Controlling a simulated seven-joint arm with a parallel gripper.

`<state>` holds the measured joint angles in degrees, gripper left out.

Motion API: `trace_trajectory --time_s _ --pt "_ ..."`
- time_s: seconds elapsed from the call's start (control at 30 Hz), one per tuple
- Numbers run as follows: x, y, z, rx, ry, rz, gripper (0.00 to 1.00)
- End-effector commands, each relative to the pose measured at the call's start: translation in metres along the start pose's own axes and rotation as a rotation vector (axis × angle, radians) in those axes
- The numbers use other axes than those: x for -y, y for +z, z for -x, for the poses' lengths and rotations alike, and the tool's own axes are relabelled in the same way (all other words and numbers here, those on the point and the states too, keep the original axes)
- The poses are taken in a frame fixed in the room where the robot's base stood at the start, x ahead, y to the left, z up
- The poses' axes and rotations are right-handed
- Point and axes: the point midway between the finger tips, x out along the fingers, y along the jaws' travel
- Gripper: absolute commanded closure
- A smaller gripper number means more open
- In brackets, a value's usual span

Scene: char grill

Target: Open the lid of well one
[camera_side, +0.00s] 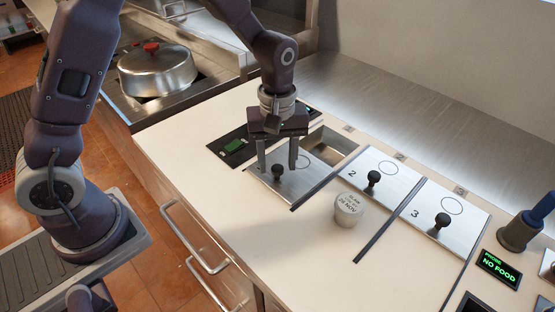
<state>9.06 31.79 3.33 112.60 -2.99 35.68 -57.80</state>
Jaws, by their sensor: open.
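The lid of well one (309,178) is a flat steel plate with a black knob (278,171), left of the lids marked 2 and 3. It sits toward the front of the counter, and the open steel well (327,146) shows behind it. My gripper (278,168) is above this lid, pointing down. Its two fingers are apart, one on each side of the knob. I cannot tell whether either finger touches the knob. The printed number of this lid is hidden by my gripper.
Lid 2 (387,182) and lid 3 (458,213) lie flat to the right, each with a black knob. A labelled tub (349,209) stands in front of lid 2. A lidded pot (157,71) is at the left. A probe display (498,268) reads NO FOOD.

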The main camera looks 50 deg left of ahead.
Motion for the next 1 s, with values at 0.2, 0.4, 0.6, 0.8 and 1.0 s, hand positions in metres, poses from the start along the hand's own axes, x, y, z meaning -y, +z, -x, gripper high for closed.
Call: trace_trajectory --time_s 0.2,0.4,0.6,0.8,1.0 --pt "-0.001 -0.001 0.043 -0.003 0.006 0.0 0.53" --pt "0.0 0.0 0.067 -0.001 0.003 -0.001 0.53" --pt "0.0 0.0 0.069 0.0 0.001 0.0 0.53" --pt "0.017 0.005 0.1 -0.023 0.054 -0.088 0.53" --pt "0.106 0.043 0.181 -0.184 0.207 -0.49 0.53"
